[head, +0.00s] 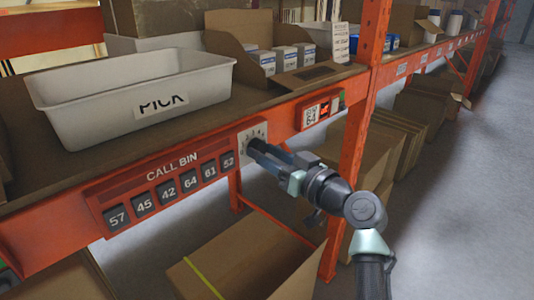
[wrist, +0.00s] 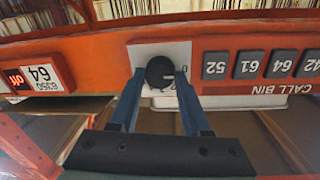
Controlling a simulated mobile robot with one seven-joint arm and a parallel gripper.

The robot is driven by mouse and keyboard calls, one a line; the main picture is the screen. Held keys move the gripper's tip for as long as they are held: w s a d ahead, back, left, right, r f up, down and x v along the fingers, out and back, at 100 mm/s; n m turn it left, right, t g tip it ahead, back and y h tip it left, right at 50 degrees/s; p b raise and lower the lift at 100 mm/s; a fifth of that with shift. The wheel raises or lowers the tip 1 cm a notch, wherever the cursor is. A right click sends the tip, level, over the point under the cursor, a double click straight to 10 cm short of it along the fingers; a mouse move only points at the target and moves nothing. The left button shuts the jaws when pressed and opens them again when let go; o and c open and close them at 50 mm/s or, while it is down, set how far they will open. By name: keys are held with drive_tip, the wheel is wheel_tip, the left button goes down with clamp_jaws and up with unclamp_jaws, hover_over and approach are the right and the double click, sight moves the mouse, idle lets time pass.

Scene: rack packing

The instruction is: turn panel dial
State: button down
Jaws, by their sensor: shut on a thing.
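The panel dial (wrist: 160,72) is a dark round knob with a light pointer mark, set on a pale plate (wrist: 138,52) on the orange beam. My gripper (wrist: 160,88) has its two blue fingers on either side of the knob and is shut on it. In the head view my gripper (head: 256,150) reaches the pale dial plate (head: 259,130) from the right, and its fingers hide most of the knob. Most of the dial's markings are covered or too small to read.
Left of the dial is the red CALL BIN panel (head: 174,169) with several numbered dark buttons. A 64 label with a small red display (head: 323,108) is to the right. A white PICK bin (head: 200,92) stands on the shelf. An orange upright (head: 350,160) is close beside my arm.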

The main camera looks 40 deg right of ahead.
drive_tip(key=m+p, duration=0.1)
drive_tip(key=m, duration=0.4)
drive_tip(key=shift+r+m+p, duration=0.2)
drive_tip(key=shift+m+p, duration=0.1)
drive_tip(key=shift+p, duration=0.1)
drive_tip(key=m+p, duration=0.1)
drive_tip(key=m, duration=0.2)
drive_tip(key=shift+g+p, duration=0.3)
drive_tip(key=shift+g, duration=0.1)
drive_tip(key=shift+d+m+y+p, duration=0.1)
drive_tip(key=shift+m+y+p, duration=0.35)
drive_tip(key=shift+m, duration=0.75)
drive_tip(key=shift+f, duration=0.1)
drive_tip(key=shift+c, duration=1.8)
unclamp_jaws()
drive_tip(key=shift+s, duration=0.1)
